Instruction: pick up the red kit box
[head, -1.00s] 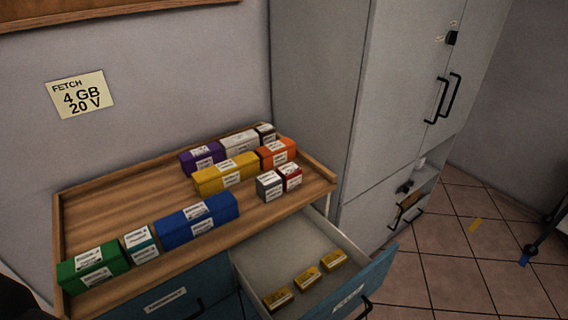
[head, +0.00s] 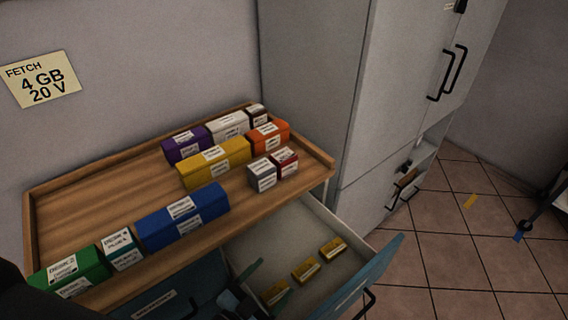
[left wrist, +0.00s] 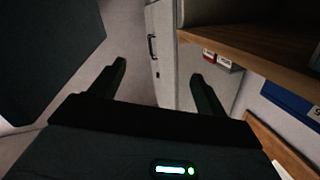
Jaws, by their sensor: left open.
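The red kit box (head: 285,160) is a small dark red box with white labels. It stands on the wooden tray top, right beside a grey box (head: 262,174). In the left wrist view the red kit box (left wrist: 209,56) shows small, beyond and right of the fingers. My left gripper (head: 270,281) is low in the head view, over the open drawer, in front of and below the tray's edge. Its fingers (left wrist: 158,70) are apart with nothing between them. My right gripper is not in view.
The wooden tray (head: 110,190) has a raised rim and holds yellow (head: 215,163), orange (head: 268,138), blue (head: 183,215) and other boxes. The open drawer (head: 318,225) holds 3 small yellow boxes (head: 305,270). A grey cabinet (head: 310,90) stands behind on the right.

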